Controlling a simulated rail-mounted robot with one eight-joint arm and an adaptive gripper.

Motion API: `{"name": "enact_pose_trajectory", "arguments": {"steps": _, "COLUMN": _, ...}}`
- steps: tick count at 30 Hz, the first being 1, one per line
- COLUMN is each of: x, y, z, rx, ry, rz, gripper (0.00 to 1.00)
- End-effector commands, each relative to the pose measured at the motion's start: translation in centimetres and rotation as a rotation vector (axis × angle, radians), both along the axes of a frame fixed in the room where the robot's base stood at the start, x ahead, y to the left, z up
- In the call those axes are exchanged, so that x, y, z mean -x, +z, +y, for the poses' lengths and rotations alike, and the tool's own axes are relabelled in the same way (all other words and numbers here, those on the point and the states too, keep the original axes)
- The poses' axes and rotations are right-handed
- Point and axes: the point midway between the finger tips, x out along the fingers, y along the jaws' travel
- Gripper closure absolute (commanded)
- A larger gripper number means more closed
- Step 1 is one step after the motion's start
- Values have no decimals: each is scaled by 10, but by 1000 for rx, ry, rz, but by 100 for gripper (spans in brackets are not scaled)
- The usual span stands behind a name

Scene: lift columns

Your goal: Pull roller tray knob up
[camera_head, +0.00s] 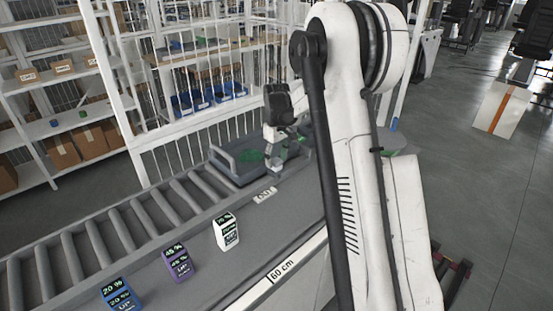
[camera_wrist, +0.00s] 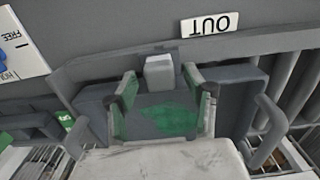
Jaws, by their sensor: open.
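The dark grey tray (camera_head: 222,172) sits at the far end of the roller conveyor, with a green patch inside. In the wrist view the tray (camera_wrist: 240,98) lies beneath my gripper, with a handle at each side. A light grey block-shaped knob (camera_wrist: 159,73) stands at the tray's edge near the "OUT" label. My gripper (camera_wrist: 163,88) is open, with its green-padded fingers on either side of the knob in the picture. Whether the fingers touch it I cannot tell. In the head view my gripper (camera_head: 274,160) is over the tray's right side, partly hiding it.
The "OUT" label (camera_wrist: 209,25) is upside down in the wrist view. Blue (camera_head: 120,294), purple (camera_head: 180,262) and white (camera_head: 227,231) percent displays stand along the conveyor's side ledge. Bare rollers (camera_head: 100,238) run to the left. Shelving (camera_head: 130,95) stands behind the conveyor.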

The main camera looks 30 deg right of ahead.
Motion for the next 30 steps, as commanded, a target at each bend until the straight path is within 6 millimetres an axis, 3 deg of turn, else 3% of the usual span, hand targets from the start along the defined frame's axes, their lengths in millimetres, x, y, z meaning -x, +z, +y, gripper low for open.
{"name": "enact_pose_trajectory", "arguments": {"steps": 5, "x": 0, "y": 12, "z": 0, "rx": 0, "ry": 0, "rz": 0, "gripper": 52}}
{"name": "enact_pose_trajectory", "arguments": {"steps": 21, "x": -1, "y": 106, "z": 0, "rx": 0, "ry": 0, "rz": 0, "gripper": 52}}
{"name": "enact_pose_trajectory", "arguments": {"steps": 30, "x": 0, "y": 120, "z": 0, "rx": 0, "ry": 0, "rz": 0, "gripper": 52}}
